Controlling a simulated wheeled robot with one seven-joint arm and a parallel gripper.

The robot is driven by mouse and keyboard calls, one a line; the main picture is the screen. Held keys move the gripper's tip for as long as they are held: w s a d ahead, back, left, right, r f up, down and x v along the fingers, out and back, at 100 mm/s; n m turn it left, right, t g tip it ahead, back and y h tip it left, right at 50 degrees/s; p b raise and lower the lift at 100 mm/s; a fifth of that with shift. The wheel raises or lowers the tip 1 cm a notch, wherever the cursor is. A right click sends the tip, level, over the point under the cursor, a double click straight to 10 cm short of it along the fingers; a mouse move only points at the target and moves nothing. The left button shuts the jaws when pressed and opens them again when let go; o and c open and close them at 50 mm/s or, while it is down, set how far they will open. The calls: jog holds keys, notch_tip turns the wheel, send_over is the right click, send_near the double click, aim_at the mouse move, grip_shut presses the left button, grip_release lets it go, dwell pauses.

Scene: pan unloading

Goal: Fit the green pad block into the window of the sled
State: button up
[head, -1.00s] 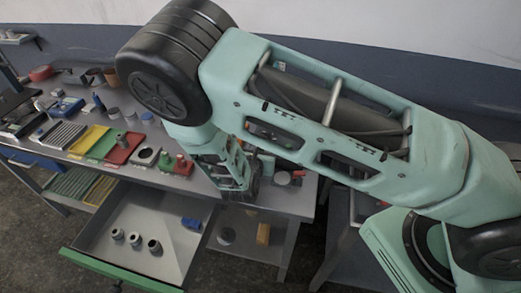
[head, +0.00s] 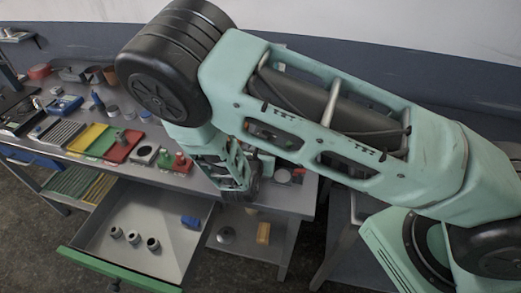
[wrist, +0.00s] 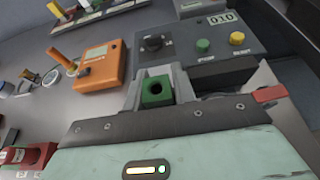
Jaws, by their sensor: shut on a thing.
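The green pad block (wrist: 156,91), with a dark round hole in its top, sits between the grey fingers of my gripper (wrist: 158,80) in the wrist view. The gripper is shut on it. In the head view my arm hides the gripper tips and the block, over the right part of the bench.
The bench's open drawer (head: 117,269) holds several grey rings and a blue piece (head: 191,222).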

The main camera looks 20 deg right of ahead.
jog(key=shift+f, duration=0.35)
dwell(0.3)
jog(key=o, duration=1.1)
jog(key=shift+c, duration=0.2)
jog(key=b+v, duration=0.5)
jog(key=v, duration=1.2)
jog(key=shift+s, duration=0.2)
jog(key=shift+a, duration=0.15)
